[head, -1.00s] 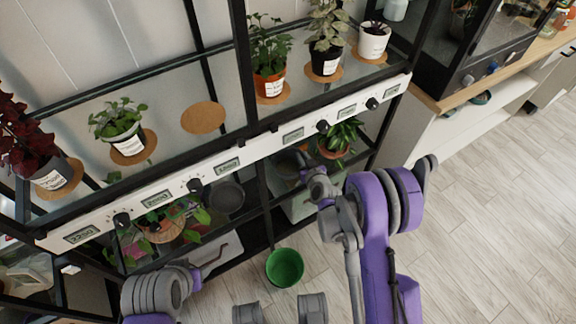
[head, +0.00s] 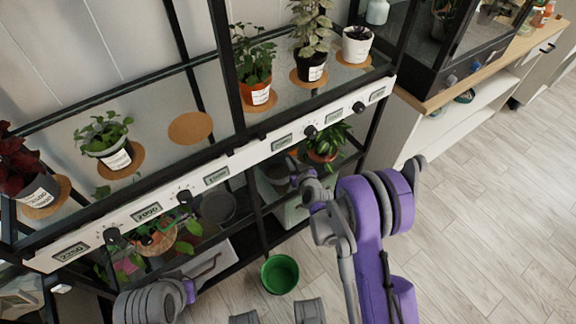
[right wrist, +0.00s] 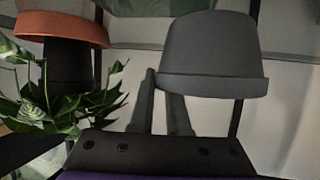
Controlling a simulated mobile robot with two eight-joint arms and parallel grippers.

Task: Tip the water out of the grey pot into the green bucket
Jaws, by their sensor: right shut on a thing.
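The grey pot (right wrist: 210,60) fills the upper middle of the right wrist view, where the scene appears upside down. In the head view the pot (head: 273,174) is a dark round shape on the lower shelf level, partly behind the rack bar and my arm. My right gripper (right wrist: 165,100) is shut on the pot at its rim side. In the head view the right gripper (head: 297,178) is just right of the pot. Water inside cannot be made out. The green bucket (head: 279,274) stands on the floor in front of the rack. My left gripper is out of view.
A leafy plant in an orange pot (head: 322,156) stands close right of the grey pot; it also shows in the right wrist view (right wrist: 62,30). A black-framed rack with a white control rail (head: 232,162) lies above the pot.

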